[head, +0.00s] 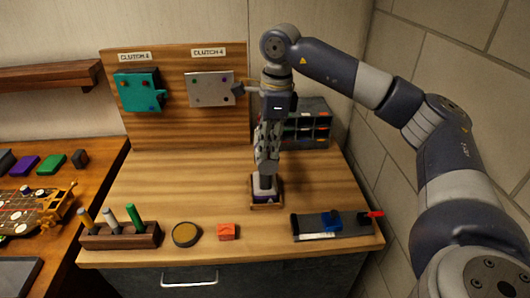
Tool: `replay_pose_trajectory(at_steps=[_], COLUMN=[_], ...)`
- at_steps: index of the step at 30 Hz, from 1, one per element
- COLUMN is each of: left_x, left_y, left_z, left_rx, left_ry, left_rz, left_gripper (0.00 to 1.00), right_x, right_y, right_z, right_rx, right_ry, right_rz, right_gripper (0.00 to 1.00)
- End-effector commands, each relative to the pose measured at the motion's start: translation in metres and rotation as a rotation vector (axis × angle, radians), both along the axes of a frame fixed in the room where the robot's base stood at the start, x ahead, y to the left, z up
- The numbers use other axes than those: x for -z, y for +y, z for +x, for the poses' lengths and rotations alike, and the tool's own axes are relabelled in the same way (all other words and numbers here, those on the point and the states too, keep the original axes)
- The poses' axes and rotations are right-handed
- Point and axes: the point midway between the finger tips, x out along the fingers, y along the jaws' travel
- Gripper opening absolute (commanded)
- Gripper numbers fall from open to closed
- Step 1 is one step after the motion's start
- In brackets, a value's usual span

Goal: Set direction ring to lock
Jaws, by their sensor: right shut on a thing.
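My right gripper (266,172) reaches straight down over the workbench, its fingers shut on the dark upper part of a tool (265,183). The tool stands upright in a small wooden holder (266,206), with a pale and purple part (265,194) showing below my fingers. I cannot make out a direction ring or a lock mark; my fingers cover part of the tool. My left gripper is not in view.
A wooden backboard holds a teal plate (138,92) and a grey plate (210,90). A drawer organiser (308,126) stands behind my gripper. Along the front are a wooden rack (120,236), a round dish (186,235), an orange block (227,232) and a dark tray (312,226).

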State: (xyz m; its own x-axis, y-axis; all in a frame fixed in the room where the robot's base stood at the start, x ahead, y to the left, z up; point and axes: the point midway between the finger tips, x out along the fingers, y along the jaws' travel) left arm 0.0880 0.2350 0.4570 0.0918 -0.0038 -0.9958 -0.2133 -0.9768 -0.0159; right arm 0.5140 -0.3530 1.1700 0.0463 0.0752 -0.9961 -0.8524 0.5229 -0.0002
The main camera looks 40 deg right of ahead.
Motion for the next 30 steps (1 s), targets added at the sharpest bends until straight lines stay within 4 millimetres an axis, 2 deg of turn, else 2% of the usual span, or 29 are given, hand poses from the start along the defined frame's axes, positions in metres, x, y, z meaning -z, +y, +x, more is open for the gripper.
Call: replay_pose_trajectory(at_steps=[3, 17, 18, 20, 21, 30], left_x=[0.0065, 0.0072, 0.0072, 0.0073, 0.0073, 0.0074], left_y=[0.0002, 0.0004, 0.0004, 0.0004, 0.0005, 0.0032], left_z=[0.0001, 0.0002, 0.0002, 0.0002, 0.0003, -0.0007], left_rx=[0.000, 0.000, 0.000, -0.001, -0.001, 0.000], left_ry=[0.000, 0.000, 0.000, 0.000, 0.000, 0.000], left_rz=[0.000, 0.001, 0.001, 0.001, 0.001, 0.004], left_gripper=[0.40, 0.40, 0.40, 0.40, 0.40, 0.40], right_x=[0.0014, -0.0005, -0.0005, -0.0005, -0.0005, -0.0005], right_y=[-0.0024, -0.0025, -0.0026, -0.0025, -0.0024, -0.0025], right_z=[-0.0011, -0.0013, -0.0012, -0.0013, -0.0013, -0.0014], right_rx=[0.002, 0.000, 0.000, 0.000, 0.000, 0.000], right_ry=[-0.016, -0.025, -0.025, -0.025, -0.025, -0.024], right_rz=[0.024, 0.039, 0.039, 0.039, 0.039, 0.038], right_gripper=[0.00, 0.00, 0.17, 0.31, 0.33, 0.33])
